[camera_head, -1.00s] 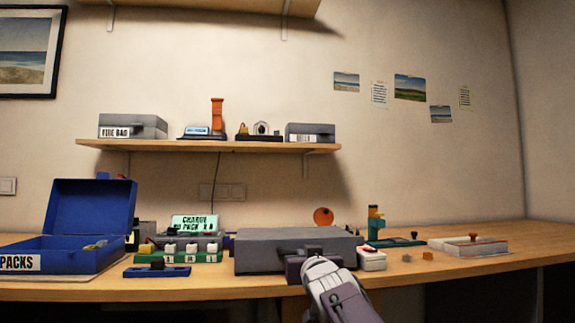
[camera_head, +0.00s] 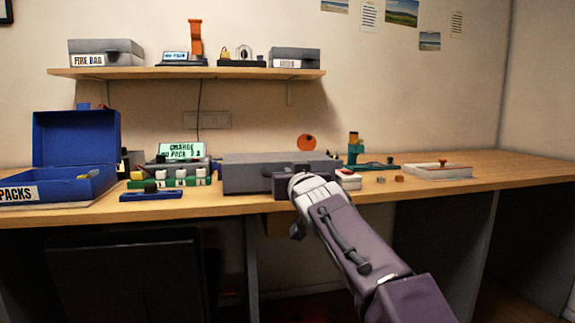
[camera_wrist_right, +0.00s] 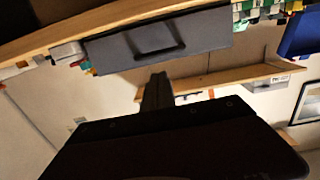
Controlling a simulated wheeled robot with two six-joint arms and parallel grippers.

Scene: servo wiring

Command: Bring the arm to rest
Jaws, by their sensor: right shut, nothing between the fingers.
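My right arm comes in from the lower right in the head view, and its dark gripper (camera_head: 285,184) is in front of the grey case (camera_head: 245,176) on the workbench. In the right wrist view the gripper fingers (camera_wrist_right: 158,92) are together with nothing between them. The grey case (camera_wrist_right: 115,50) with its dark handle is beyond the fingertips there, apart from them. Whether the gripper touches the case cannot be told from the head view, where the arm hides the fingertips. My left gripper does not show.
The wooden workbench (camera_head: 430,187) holds an open blue box (camera_head: 75,140) at left, a green charger strip (camera_head: 195,181), a blue holder (camera_head: 150,195) and a white tray (camera_head: 440,171) at right. A shelf (camera_head: 230,73) hangs above.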

